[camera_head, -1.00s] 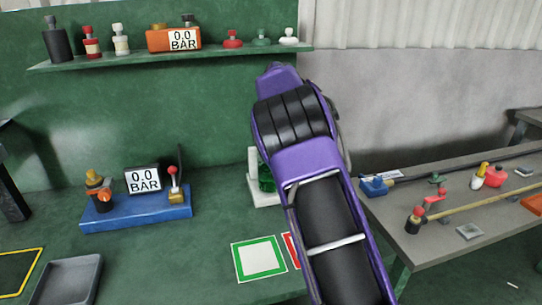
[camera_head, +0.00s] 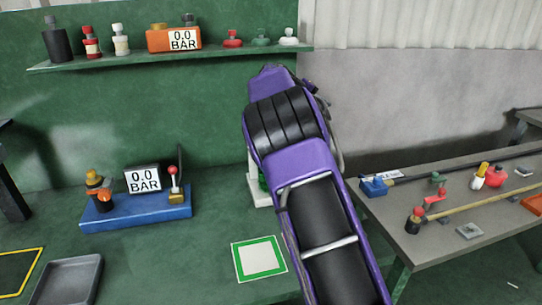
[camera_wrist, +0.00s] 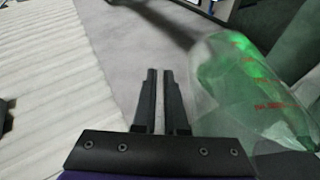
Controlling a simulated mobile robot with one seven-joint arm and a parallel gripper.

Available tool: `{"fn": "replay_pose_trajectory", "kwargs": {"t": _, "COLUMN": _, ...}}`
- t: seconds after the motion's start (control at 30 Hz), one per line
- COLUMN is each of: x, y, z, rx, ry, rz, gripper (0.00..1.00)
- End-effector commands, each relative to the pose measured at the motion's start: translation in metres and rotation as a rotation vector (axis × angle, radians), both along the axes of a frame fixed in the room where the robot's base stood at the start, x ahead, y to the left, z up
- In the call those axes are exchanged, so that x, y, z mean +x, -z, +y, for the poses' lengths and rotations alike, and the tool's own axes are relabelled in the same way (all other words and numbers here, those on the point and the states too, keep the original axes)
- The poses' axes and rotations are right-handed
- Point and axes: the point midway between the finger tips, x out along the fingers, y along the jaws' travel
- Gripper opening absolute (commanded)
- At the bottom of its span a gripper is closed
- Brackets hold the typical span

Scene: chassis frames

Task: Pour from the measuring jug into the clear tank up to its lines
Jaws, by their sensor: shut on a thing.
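My gripper (camera_wrist: 164,75) shows in the wrist view with its two dark fingers close together. A clear vessel with red marks and a green tint, which looks like the measuring jug (camera_wrist: 250,85), lies right beside the right finger; the part between the fingers is not clear. It appears tilted in that view, but its true tilt is hard to tell. In the head view my arm hides the gripper and the jug. A white stand with a green part (camera_head: 257,192) shows partly behind my arm; I cannot tell if it is the clear tank.
A green-framed white square (camera_head: 259,258) lies on the green bench. A blue gauge unit (camera_head: 135,208) and a grey tray (camera_head: 68,281) are to the left. A shelf (camera_head: 170,56) with small fittings runs above. A grey table (camera_head: 450,200) with rods and valves stands right.

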Motion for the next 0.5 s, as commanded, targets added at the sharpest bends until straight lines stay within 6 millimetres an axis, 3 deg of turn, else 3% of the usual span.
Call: {"fn": "replay_pose_trajectory", "kwargs": {"t": 0.5, "x": -0.0002, "y": -0.0074, "z": 0.0041, "rx": -0.052, "ry": -0.001, "rz": -0.008, "gripper": 0.0}}
